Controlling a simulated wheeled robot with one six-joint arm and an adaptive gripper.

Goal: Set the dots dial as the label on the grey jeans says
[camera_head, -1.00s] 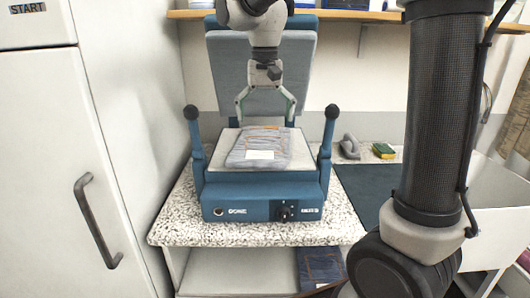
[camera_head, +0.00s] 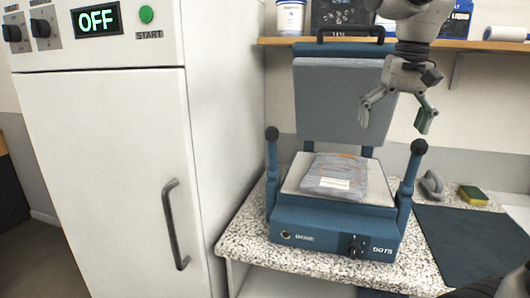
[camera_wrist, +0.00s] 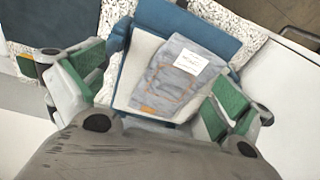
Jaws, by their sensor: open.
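The folded grey jeans (camera_head: 338,172) lie on the pale lower plate of the blue press (camera_head: 330,215), whose padded lid stands open. A white label (camera_head: 335,183) is on the jeans; its writing is too small to read in either view. It also shows in the wrist view (camera_wrist: 190,61). The dots dial (camera_head: 355,246) is a black knob on the press's front panel, beside the word DOTS; its setting is too small to read. My gripper (camera_head: 396,117) is open and empty, above and right of the press. In the wrist view its green-padded fingers are spread either side of the jeans.
A white cabinet (camera_head: 110,170) with a handle, two dials, an OFF display (camera_head: 96,20) and a green START button stands left. A grey iron-like object (camera_head: 431,184), a sponge (camera_head: 473,195) and a dark mat (camera_head: 470,240) lie right. A shelf (camera_head: 470,45) with containers hangs behind.

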